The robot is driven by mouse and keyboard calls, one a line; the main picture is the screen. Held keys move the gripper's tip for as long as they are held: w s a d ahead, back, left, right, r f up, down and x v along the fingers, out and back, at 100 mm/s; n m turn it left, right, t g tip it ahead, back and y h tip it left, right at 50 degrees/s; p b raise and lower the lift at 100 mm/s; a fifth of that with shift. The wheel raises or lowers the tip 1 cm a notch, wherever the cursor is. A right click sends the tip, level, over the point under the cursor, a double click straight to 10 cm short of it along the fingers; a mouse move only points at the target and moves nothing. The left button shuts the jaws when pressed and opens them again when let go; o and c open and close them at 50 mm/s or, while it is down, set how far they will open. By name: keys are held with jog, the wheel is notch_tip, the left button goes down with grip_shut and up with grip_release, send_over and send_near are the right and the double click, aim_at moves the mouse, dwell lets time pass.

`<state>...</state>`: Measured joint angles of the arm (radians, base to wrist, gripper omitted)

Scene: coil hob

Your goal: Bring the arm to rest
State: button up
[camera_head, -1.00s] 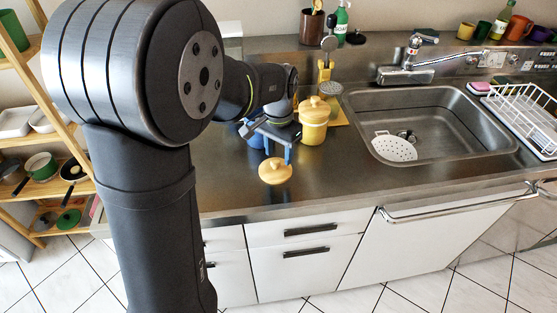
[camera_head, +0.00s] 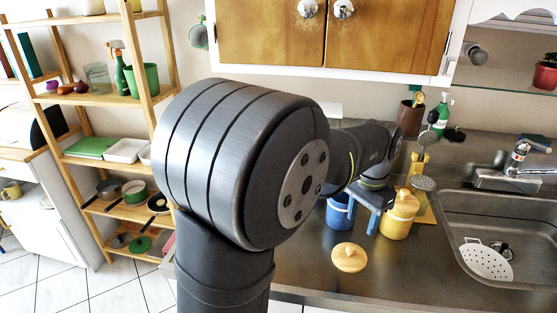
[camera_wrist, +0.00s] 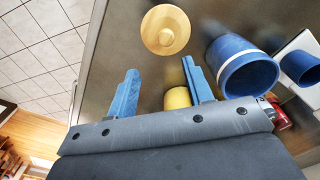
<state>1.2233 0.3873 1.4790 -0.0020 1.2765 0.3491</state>
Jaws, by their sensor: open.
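My gripper (camera_head: 372,220) hangs above the steel counter in the head view, its blue fingers between a blue pot and a yellow pot. In the wrist view its two fingers (camera_wrist: 160,68) are spread apart with nothing between them. A round wooden lid (camera_head: 348,257) with a knob lies on the counter in front of the gripper; it also shows beyond the fingertips in the wrist view (camera_wrist: 165,30). The blue pot (camera_head: 340,213) is partly hidden by my arm; in the wrist view (camera_wrist: 240,70) it is open on top. The yellow pot (camera_head: 396,222) wears a wooden lid.
A steel sink (camera_head: 490,228) holding a white strainer (camera_head: 486,262) is at the right. A brown utensil pot (camera_head: 409,120) and a green bottle (camera_head: 441,112) stand at the back. A wooden shelf rack (camera_head: 105,160) stands left and a wall cupboard (camera_head: 390,38) hangs above.

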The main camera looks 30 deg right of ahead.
aim_at(354, 250)
notch_tip(354, 250, down, 11)
jog(key=shift+f, duration=0.1)
jog(key=shift+r, duration=1.7)
